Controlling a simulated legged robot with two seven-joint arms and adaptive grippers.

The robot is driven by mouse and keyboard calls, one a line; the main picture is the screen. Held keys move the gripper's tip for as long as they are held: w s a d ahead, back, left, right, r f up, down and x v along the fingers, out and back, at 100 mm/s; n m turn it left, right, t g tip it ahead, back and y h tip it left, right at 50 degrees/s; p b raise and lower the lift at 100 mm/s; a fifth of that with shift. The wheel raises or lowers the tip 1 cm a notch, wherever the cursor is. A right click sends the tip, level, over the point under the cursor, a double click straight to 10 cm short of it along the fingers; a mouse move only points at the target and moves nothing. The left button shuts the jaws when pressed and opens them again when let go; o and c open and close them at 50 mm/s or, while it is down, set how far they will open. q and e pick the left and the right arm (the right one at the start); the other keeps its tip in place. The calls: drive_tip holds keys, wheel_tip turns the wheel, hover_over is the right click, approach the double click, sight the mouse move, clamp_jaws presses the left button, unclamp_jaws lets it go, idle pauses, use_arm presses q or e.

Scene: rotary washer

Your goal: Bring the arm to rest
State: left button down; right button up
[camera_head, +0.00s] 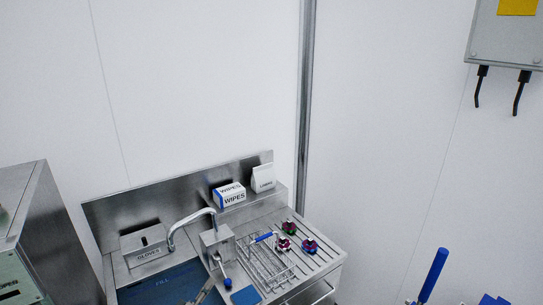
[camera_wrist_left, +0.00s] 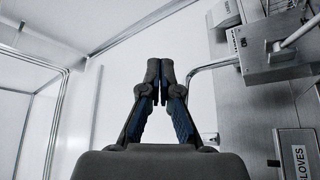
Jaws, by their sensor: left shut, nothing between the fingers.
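My left gripper (camera_wrist_left: 160,68) shows in the left wrist view. Its dark fingers with blue inner pads meet at the tips, shut and empty, in the air. Behind the fingertips is pale wall, and the steel sink unit lies to their right. I cannot clearly make out the left gripper in the head view. My right gripper is not in view.
The steel sink unit has a blue basin (camera_head: 160,285), a faucet (camera_head: 190,224), a gloves box (camera_head: 145,247), a wipes box (camera_head: 229,195) and a wire rack (camera_head: 266,262). Small coloured parts (camera_head: 309,246) lie on the drainboard. A steel cabinet (camera_head: 60,230) stands left. A wall box (camera_head: 505,35) hangs upper right.

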use_arm(q)
drive_tip(key=s+a+f+g+y, duration=0.2)
drive_tip(key=s+f+g+y, duration=0.4)
drive_tip(key=s+f+y, duration=0.85)
drive_tip(key=s+f+m+g+h, duration=0.25)
drive_tip(key=s+f+g, duration=0.25)
drive_tip(key=s, duration=0.8)
drive_tip(key=s+f+m+g+h, duration=0.1)
drive_tip(key=s+f+m+g, duration=0.35)
drive_tip(key=s, duration=0.85)
wheel_tip(320, 180, down, 25)
drive_tip(key=s, duration=0.2)
drive_tip(key=s+a+f+g, duration=0.2)
drive_tip(key=s+f, duration=1.4)
drive_tip(key=s, duration=0.1)
drive_tip(key=shift+s+a+f, duration=0.25)
drive_tip(key=shift+f, duration=0.05)
